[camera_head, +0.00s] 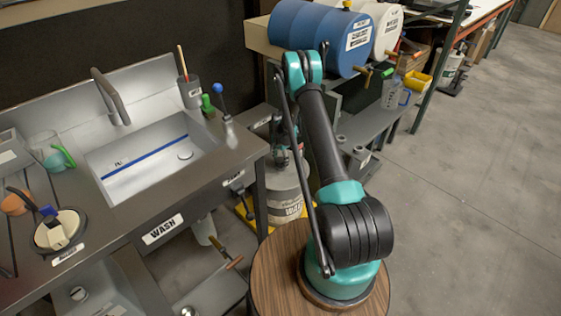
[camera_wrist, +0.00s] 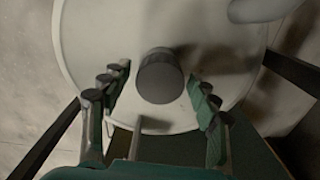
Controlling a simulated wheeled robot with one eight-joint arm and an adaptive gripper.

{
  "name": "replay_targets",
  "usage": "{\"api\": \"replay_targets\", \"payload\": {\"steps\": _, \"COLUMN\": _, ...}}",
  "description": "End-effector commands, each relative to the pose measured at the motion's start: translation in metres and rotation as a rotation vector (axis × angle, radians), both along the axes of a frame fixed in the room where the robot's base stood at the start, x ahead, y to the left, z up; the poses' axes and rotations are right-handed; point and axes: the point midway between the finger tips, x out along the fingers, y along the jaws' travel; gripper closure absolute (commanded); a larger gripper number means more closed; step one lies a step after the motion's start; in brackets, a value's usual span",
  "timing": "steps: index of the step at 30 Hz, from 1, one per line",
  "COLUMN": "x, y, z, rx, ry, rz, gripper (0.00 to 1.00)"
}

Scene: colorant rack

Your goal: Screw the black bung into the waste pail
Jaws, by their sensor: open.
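The waste pail (camera_head: 288,192) is a pale drum with a dark-lettered label, standing low between the wash bench and the barrel rack. Its round white top (camera_wrist: 95,35) fills much of the wrist view. A dark round bung (camera_wrist: 160,77) shows near the middle of that top; I cannot tell how deep it sits. My gripper (camera_wrist: 159,82) is open, with one finger to the left and one to the right of the bung, both apart from it. In the head view my gripper (camera_head: 281,150) is over the pail, partly hiding its top.
The wash bench (camera_head: 215,165) with its sink is to the left. Blue and white barrels (camera_head: 310,30) lie on a rack behind my arm, with a lower shelf (camera_head: 385,130) at right. A pale rounded shape (camera_wrist: 258,10) overhangs the pail's top. Open floor (camera_head: 470,190) lies right.

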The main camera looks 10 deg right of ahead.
Motion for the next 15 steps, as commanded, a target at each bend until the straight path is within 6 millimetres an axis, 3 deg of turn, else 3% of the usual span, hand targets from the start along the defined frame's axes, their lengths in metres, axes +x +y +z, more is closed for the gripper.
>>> {"api": "replay_targets", "payload": {"steps": 15, "x": 0.0003, "y": 0.0001, "z": 0.0, "rx": 0.0, "ry": 0.0, "rz": 0.649, "gripper": 0.39}}
